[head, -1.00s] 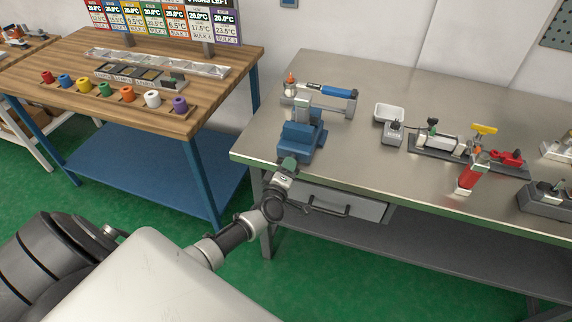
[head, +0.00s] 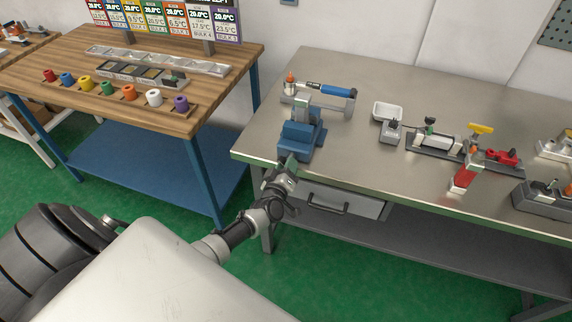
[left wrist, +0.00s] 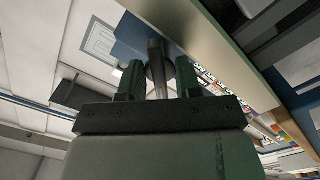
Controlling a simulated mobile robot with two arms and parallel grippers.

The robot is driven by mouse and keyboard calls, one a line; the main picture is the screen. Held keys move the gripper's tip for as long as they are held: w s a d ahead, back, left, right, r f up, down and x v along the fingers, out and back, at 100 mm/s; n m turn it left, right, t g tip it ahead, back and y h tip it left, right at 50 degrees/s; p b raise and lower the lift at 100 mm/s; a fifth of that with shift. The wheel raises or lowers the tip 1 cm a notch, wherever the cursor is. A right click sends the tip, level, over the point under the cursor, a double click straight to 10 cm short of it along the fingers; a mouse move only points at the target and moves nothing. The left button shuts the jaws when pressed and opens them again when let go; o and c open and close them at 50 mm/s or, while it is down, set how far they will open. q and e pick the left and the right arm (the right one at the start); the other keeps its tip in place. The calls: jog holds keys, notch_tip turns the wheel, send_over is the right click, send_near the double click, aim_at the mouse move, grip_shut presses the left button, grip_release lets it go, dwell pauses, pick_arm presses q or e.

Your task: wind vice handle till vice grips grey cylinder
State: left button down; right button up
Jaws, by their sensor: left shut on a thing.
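The blue vice (head: 296,140) stands at the near left corner of the steel bench. A pale grey piece (head: 302,102), which looks like the grey cylinder, shows at the top of the vice. I cannot tell whether the jaws touch it. My left gripper (head: 287,165) is at the bench's front edge, just in front of the vice. In the left wrist view its two fingers (left wrist: 159,82) are shut on a metal bar, the vice handle (left wrist: 156,62), below the blue vice body. In the head view the gripper hides the handle. My right gripper is not in view.
A tool with a blue grip (head: 336,91) lies in a holder behind the vice. A white tray (head: 388,112), a grey block and a fixture with a yellow handle (head: 481,129) stand to the right. A drawer (head: 340,203) hangs under the bench edge.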

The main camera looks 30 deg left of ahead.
pick_arm(q)
jog(key=shift+m+p, duration=0.6)
jog(key=shift+m, duration=0.3)
jog(key=shift+m+p, duration=0.4)
jog(key=shift+m, duration=0.6)
jog(key=shift+f+m, duration=0.1)
jog(key=shift+m, duration=0.4)
jog(key=shift+m+p, duration=0.45)
jog(key=shift+m, duration=0.25)
jog(key=m, duration=0.2)
jog(key=shift+m+p, duration=0.3)
jog(key=shift+p, duration=0.1)
jog(key=shift+m, duration=0.4)
